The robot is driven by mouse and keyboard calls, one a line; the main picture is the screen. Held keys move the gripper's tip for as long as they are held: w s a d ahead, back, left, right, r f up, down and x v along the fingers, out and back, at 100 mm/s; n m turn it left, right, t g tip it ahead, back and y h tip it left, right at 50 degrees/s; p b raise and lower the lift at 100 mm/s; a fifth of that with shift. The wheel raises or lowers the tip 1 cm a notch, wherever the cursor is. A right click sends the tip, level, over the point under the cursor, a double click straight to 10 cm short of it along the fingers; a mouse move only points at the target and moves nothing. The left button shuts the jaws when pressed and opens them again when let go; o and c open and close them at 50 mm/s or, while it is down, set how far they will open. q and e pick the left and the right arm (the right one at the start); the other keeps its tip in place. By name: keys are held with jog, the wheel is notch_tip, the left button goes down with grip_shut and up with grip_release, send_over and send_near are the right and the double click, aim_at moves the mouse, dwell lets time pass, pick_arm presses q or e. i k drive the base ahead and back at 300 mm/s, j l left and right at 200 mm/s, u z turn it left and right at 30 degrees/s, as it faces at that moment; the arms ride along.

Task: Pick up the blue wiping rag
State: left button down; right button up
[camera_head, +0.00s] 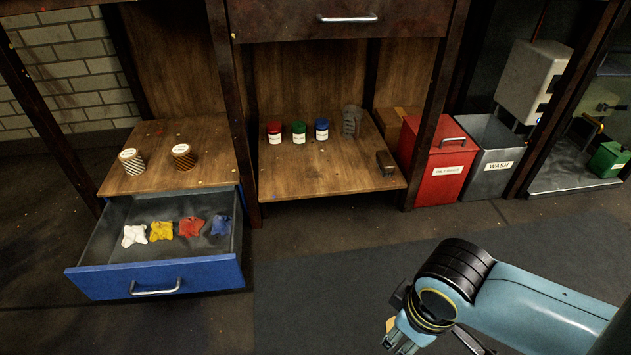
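The blue wiping rag (221,225) lies crumpled in the open drawer (158,275), at its right end. It is the rightmost in a row of rags, beside the red rag (191,227). The yellow rag (161,231) and the white rag (134,235) lie further left in the same drawer. My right gripper (399,342) is at the bottom edge of the view, to the right of the drawer and well apart from the rags. It is partly cut off, and its finger opening is unclear. My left gripper is not in view.
The drawer has a blue front with a metal handle (155,288). Two striped spools (183,156) stand above it. Red, green and blue jars (321,129) and a brush (386,163) sit on the middle shelf (330,180). A red bin (437,165) and a grey bin (490,165) stand right. Floor in front is clear.

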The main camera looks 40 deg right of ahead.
aim_at(222, 225)
jog(key=i+j+z, duration=0.3)
jog(key=i+j, duration=0.25)
jog(key=i, duration=0.15)
jog(key=i+j+z, duration=0.35)
jog(key=i+j, duration=0.25)
